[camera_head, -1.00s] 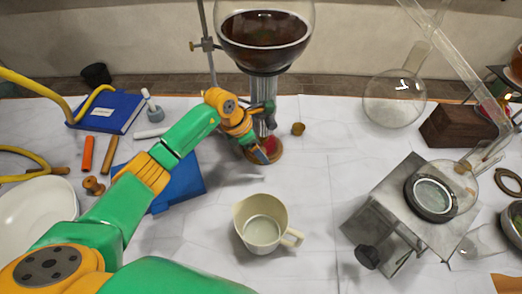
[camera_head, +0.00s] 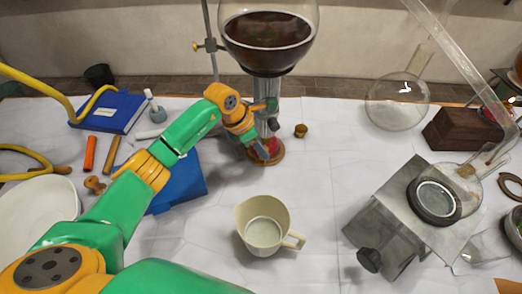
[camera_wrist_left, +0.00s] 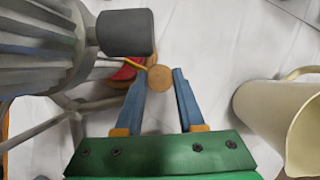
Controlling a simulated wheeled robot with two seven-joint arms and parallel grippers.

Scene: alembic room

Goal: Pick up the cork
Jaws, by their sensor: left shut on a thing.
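The cork (camera_wrist_left: 159,86) shows end-on as a round tan disc between the blue fingertips of my left gripper (camera_wrist_left: 159,76) in the left wrist view. The fingers are shut on it from both sides. In the head view my left gripper (camera_head: 263,152) is low over the table, at the front of the metal burner under the large flask. The held cork cannot be made out clearly there. A small brown stopper (camera_head: 301,130) stands on the table right of the burner, apart from the gripper. My right gripper is not in view.
The large flask (camera_head: 267,42) of dark liquid stands above the burner (camera_wrist_left: 40,45), close beside my left gripper. A cream mug (camera_head: 264,225) stands nearer. A blue book (camera_head: 180,185) lies left under my arm. A metal stand (camera_head: 385,225) is at right.

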